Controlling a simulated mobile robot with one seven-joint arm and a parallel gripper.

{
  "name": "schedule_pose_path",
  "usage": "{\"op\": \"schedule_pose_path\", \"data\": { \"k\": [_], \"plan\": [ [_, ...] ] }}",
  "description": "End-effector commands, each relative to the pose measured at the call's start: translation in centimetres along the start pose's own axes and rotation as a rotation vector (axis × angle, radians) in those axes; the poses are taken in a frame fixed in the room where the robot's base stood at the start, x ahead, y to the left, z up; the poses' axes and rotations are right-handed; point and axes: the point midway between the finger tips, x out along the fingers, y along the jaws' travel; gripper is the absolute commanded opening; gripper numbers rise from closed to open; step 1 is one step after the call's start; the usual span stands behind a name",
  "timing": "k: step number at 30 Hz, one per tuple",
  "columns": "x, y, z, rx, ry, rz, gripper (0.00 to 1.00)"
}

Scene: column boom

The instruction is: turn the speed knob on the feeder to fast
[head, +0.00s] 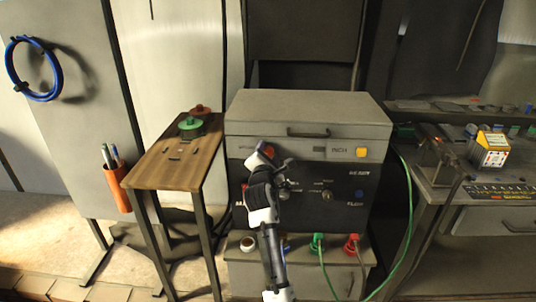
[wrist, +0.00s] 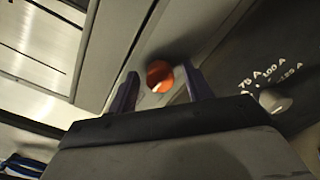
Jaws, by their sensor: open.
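The feeder (head: 300,115) is a grey and black box with a handle on its upper part and a control panel in front. An orange-red knob (head: 266,150) sits at the upper left of its front, partly hidden by my gripper (head: 270,164). In the wrist view the orange-red knob (wrist: 158,75) with a white mark appears between my two open fingertips (wrist: 160,72). I cannot tell whether the fingers touch it. A pale knob (wrist: 274,101) beside ampere markings shows at the right. The small panel labels are too blurred to say which knob is for speed.
A wooden-topped stand (head: 175,165) is close on the left. Cables (head: 327,265) hang from plugs below. A bench (head: 480,185) stands on the right.

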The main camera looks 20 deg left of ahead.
Motion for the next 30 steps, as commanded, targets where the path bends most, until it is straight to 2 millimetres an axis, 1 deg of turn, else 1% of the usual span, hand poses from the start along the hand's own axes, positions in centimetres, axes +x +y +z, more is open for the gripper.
{"op": "schedule_pose_path", "data": {
  "k": [3,4,12,14,23,30],
  "plan": [
    [-0.02,0.00,0.01,0.000,0.000,0.000,0.50],
    [-0.02,0.00,0.01,0.000,0.000,0.000,0.48],
    [-0.04,-0.02,0.02,0.000,0.000,0.000,0.12],
    [-0.04,-0.02,0.01,0.000,0.000,0.000,0.06],
    [-0.04,-0.01,0.03,0.042,0.001,-0.002,0.06],
    [-0.02,0.01,0.05,0.184,0.005,-0.005,0.06]
  ]
}}
